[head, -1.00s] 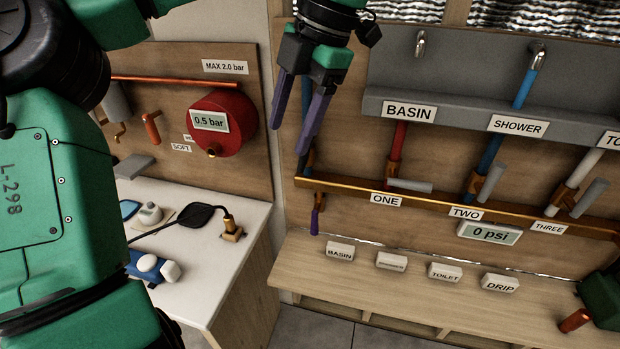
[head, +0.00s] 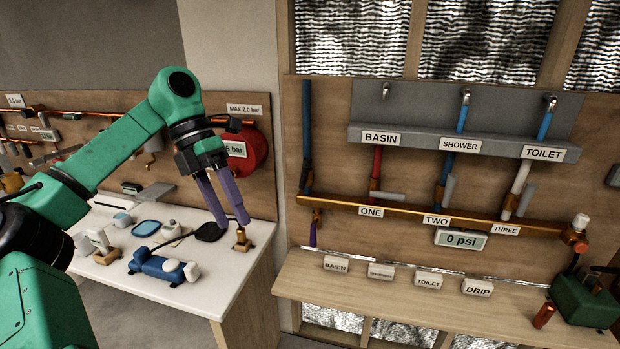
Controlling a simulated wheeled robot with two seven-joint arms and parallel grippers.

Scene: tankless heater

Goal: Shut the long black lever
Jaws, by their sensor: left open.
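A long dark lever-like bar (head: 56,155) sticks out from the pipework on the left wall board, partly behind my left arm. It is small and dim, and I cannot tell for sure that it is the black lever or how its valve is set. My left gripper (head: 233,224) is open and empty, its two purple fingers pointing down. In the picture it is well to the right of that bar, in front of the white counter. Its tips overlap the area by a black pad (head: 208,233) and a brass fitting (head: 241,241); contact cannot be told. My right gripper is out of view.
The white counter (head: 255,262) holds a blue device (head: 160,268) and several small items. A red tank (head: 258,150) hangs behind my gripper. On the right are a brass manifold (head: 400,212), a wooden bench (head: 390,300) and a green box (head: 588,300).

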